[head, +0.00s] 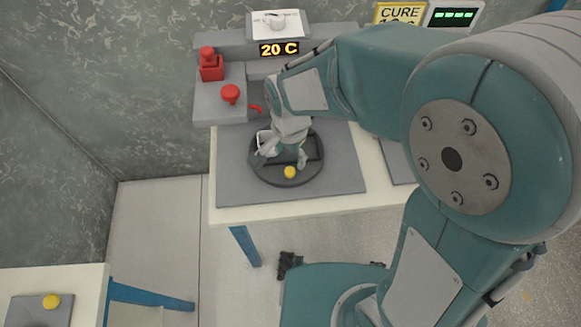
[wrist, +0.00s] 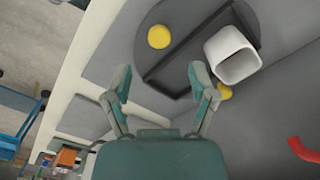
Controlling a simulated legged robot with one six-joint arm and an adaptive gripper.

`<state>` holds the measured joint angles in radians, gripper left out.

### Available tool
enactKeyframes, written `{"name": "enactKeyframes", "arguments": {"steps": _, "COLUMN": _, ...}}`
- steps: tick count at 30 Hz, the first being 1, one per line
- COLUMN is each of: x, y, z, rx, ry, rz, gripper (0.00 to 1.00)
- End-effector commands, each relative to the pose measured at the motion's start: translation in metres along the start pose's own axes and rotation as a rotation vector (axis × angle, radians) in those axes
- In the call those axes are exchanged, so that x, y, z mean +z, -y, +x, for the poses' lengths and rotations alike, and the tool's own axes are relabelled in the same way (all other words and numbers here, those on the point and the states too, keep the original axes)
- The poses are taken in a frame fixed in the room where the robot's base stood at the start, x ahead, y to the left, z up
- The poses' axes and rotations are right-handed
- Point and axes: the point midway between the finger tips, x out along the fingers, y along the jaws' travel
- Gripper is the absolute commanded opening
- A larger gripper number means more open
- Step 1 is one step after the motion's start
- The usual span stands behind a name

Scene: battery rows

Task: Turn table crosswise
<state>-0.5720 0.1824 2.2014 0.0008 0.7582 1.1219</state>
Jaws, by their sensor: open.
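The round dark turntable (head: 318,170) lies on a grey mat on the white table in the head view. It carries a dark rectangular frame, which runs diagonally across the disc (wrist: 190,22) in the wrist view. One yellow knob (head: 290,172) is on its near side; in the wrist view this knob (wrist: 158,37) shows clear, and a second yellow knob (wrist: 224,91) is partly hidden. A white hollow square piece (wrist: 232,55) stands by the frame. My gripper (head: 283,154) is over the disc; its fingers (wrist: 160,80) are apart with nothing between them.
A grey station with a "20 C" display (head: 279,49), a red block (head: 211,67) and a red button (head: 231,93) stands behind the disc. A red curved piece (wrist: 303,150) lies to the right in the wrist view. Another table (head: 85,282) is at lower left.

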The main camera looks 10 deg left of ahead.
Motion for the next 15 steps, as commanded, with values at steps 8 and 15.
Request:
{"name": "enactKeyframes", "arguments": {"steps": 8, "x": 0.0, "y": 0.0, "z": 0.049, "rx": 0.003, "ry": 0.001, "rz": -0.001, "gripper": 0.73}}
{"name": "enactKeyframes", "arguments": {"steps": 15, "x": 0.0, "y": -0.001, "z": 0.064, "rx": 0.001, "ry": 0.0, "rz": -0.001, "gripper": 0.73}}
